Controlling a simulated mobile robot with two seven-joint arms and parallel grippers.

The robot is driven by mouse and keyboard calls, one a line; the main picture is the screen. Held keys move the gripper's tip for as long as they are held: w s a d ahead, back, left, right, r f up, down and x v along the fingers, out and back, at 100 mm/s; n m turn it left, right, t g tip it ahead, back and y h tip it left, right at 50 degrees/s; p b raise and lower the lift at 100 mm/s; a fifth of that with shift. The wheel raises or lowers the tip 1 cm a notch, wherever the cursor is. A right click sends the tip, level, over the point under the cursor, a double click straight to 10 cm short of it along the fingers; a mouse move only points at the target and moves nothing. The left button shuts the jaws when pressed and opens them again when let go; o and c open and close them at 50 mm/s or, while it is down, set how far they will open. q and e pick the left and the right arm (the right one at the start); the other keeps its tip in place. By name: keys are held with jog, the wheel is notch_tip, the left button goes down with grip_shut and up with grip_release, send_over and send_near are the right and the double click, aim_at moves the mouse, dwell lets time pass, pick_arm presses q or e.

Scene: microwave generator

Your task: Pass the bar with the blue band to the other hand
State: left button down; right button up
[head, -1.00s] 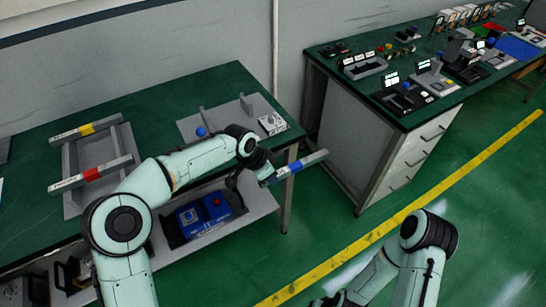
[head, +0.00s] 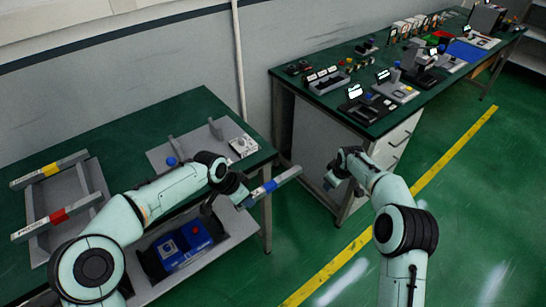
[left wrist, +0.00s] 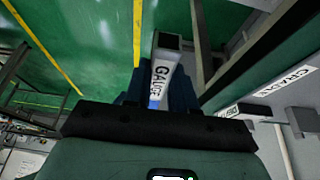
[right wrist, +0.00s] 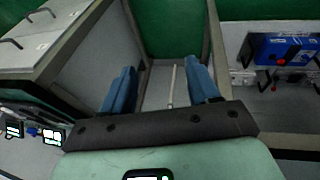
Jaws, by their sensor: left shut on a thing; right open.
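The grey bar with the blue band (head: 287,177) is held out past the right edge of the left table, slightly tilted. My left gripper (head: 250,198) is shut on it near the blue band. In the left wrist view the bar (left wrist: 166,65) shows a "GAUGE" label and sticks out between the fingers (left wrist: 155,98). My right gripper (head: 332,183) is open and empty, to the right of the bar's free end and apart from it. In the right wrist view its two blue fingers (right wrist: 160,88) stand wide apart with nothing between them.
A rack (head: 75,192) on the left table carries a yellow-banded bar (head: 48,170) and a red-banded bar (head: 57,216). A blue box (head: 183,246) sits on the shelf below. A second table (head: 300,82) with many devices stands behind my right arm.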

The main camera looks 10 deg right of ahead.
jog(key=a+r+n+g+y, duration=0.1)
jog(key=a+r+n, duration=0.7)
jog(key=a+r, duration=0.4)
notch_tip(320, 180, up, 8)
jog(key=n+g+y, duration=0.1)
jog(key=n+g, duration=0.1)
jog(key=n, duration=0.7)
send_over(266, 185)
jog(key=d, duration=0.2)
jog(key=f, duration=0.4)
jog(key=a+f, duration=0.1)
jog(key=f, duration=0.6)
jog(key=shift+a+f, duration=0.3)
jog(key=shift+a, duration=0.1)
jog(key=shift+w, duration=0.1)
grip_shut()
pick_arm(q)
jog(key=c, duration=0.8)
grip_release()
jog(key=shift+s, duration=0.1)
jog(key=shift+c, duration=0.2)
pick_arm(e)
jog(key=shift+r, duration=0.1)
